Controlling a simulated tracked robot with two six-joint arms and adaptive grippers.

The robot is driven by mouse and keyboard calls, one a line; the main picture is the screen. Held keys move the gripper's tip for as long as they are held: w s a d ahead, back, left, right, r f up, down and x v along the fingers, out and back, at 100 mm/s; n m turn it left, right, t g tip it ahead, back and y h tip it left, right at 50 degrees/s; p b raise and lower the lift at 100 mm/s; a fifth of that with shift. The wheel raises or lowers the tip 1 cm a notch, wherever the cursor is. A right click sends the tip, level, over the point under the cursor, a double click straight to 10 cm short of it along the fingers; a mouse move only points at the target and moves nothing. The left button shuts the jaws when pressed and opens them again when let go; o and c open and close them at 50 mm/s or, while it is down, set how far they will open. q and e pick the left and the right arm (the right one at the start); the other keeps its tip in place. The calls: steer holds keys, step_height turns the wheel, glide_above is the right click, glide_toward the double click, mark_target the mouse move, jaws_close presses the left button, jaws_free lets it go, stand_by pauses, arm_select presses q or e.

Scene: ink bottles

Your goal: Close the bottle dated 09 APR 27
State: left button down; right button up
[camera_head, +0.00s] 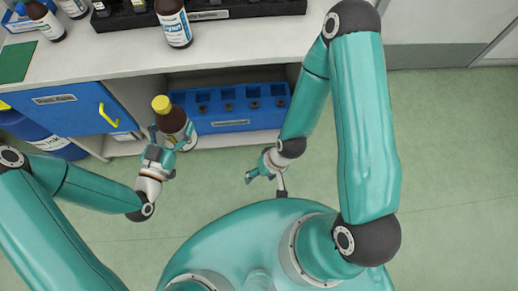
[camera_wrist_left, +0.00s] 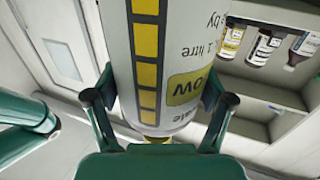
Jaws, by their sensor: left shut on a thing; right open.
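A brown bottle (camera_head: 175,123) with a white label and a yellow cap (camera_head: 160,104) stands tilted in the picture in front of the open cupboard bay. My left gripper (camera_head: 172,139) is shut around its side. In the left wrist view the bottle (camera_wrist_left: 165,60) fills the middle between the two fingers (camera_wrist_left: 158,108), with yellow blocks and upside-down print on its label. No date can be read on it. My right gripper (camera_head: 266,179) is open and empty, over the floor to the right. Other brown bottles stand on the counter, one with a white and blue label (camera_head: 176,28); their dates are unreadable.
A blue rack (camera_head: 232,126) with several dark-filled slots sits in the bay behind the held bottle. A blue door (camera_head: 75,110) with a yellow handle is at left. A black tray (camera_head: 240,10) and green mat (camera_head: 15,62) lie on the counter. The floor (camera_head: 450,150) at right is clear.

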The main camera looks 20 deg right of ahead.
arm_select(q)
steer(key=w+a+r+n+t+y, duration=0.2)
steer(key=a+n+y, duration=0.2)
steer(key=a, duration=0.3)
steer(key=w+a+r+n+t+y, duration=0.1)
steer(key=w+a+n+t+y, duration=0.1)
steer(key=a+y, duration=0.5)
steer(key=shift+w+a+r+n+y, duration=0.35)
steer(key=shift+w+a+n, duration=0.3)
steer(key=shift+n, duration=0.35)
